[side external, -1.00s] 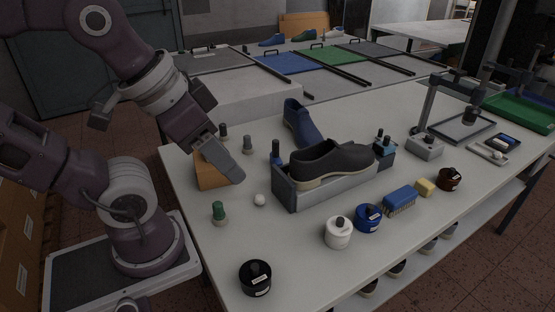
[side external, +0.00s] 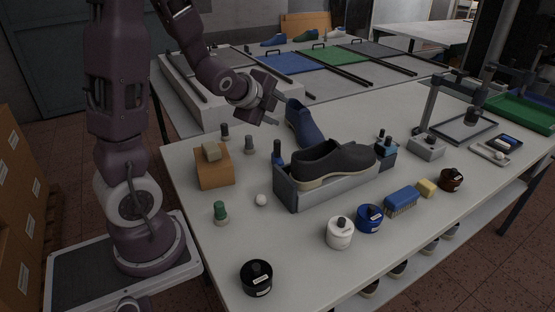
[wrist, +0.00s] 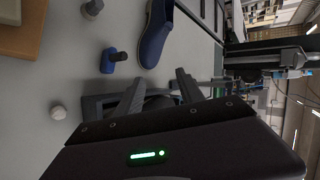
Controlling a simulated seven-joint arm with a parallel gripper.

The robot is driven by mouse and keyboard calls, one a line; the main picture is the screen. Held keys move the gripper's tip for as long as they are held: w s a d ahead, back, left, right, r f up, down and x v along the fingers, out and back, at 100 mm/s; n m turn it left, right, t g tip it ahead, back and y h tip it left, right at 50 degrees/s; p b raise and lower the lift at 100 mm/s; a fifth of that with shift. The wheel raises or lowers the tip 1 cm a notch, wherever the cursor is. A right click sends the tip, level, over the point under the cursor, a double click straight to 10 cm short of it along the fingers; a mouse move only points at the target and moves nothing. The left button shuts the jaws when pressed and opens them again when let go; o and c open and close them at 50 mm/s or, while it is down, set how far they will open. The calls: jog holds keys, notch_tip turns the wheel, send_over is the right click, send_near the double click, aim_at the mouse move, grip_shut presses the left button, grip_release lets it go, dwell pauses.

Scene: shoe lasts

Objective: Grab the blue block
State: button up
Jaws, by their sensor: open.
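A small blue piece with a dark knob (side external: 277,157) stands on the table left of the blue shoe; it also shows in the wrist view (wrist: 109,63), and is the closest match to a blue block. A blue-backed brush (side external: 400,199) lies farther right. My gripper (side external: 277,110) is open and empty, raised above the table near the blue shoe. In the wrist view its two fingers (wrist: 160,90) are spread, with the blue piece to their upper left and nothing between them in contact.
A blue shoe (side external: 303,125) stands behind a grey box (side external: 330,193) carrying a dark shoe (side external: 333,163). Paint jars (side external: 339,232) and a white ball (side external: 261,200) stand in front.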

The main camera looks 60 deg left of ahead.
jog(key=a+f+m+t, duration=0.1)
jog(key=a+f+m, duration=0.65)
jog(key=m, duration=0.25)
jog(key=m+t+h, duration=0.3)
jog(key=m, duration=0.7)
send_near(278, 155)
jog(key=w+a+r, duration=0.1)
jog(key=w+r, duration=0.1)
jog(key=shift+m, duration=0.4)
jog(key=x, duration=1.1)
jog(key=shift+w+a+f, duration=0.2)
jog(key=shift+a+f, duration=0.05)
jog(key=shift+f, duration=0.2)
grip_shut()
